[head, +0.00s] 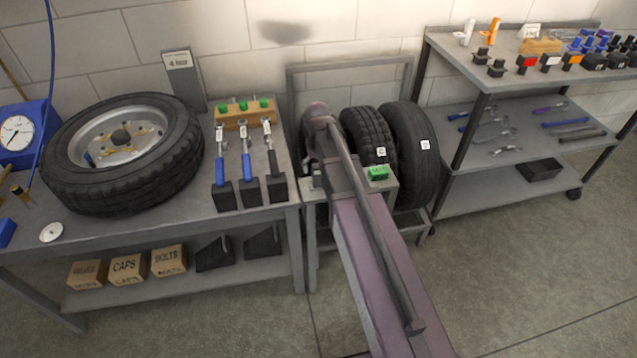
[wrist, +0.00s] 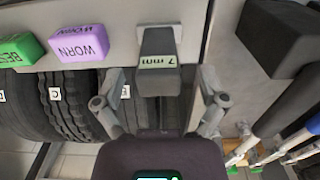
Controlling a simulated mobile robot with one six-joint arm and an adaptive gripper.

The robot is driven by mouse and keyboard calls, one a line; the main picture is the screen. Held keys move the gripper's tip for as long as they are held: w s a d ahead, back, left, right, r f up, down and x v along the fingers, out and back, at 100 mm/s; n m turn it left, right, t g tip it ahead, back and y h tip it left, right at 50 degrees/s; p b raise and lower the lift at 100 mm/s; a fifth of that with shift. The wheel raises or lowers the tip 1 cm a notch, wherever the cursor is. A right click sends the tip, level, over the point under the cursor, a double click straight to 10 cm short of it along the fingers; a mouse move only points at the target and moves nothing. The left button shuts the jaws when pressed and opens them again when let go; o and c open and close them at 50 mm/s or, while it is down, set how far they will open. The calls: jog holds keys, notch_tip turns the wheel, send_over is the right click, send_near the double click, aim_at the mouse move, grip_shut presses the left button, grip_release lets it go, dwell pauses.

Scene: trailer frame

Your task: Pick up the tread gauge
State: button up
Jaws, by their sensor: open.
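A dark grey block with a pale green "7 mm" label (wrist: 158,45), which looks like the tread gauge, sits at the top middle of the wrist view, on or at the edge of a grey surface. My gripper (wrist: 160,76) is open, with one finger on each side of the block's labelled end. A gap shows on both sides, and I see no contact.
A green "BEST" block (wrist: 20,50) and a purple "WORN" block (wrist: 78,42) lie left of the gauge. Tyres (head: 410,150) stand in the rack below. A bench (head: 285,208) with blue-handled tools (head: 247,165) is left of the rack; shelves (head: 455,205) are right.

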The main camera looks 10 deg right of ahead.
aim_at(318, 174)
jog(key=shift+f+b, duration=1.35)
jog(key=shift+f, duration=0.35)
grip_shut()
jog(key=shift+r, duration=0.15)
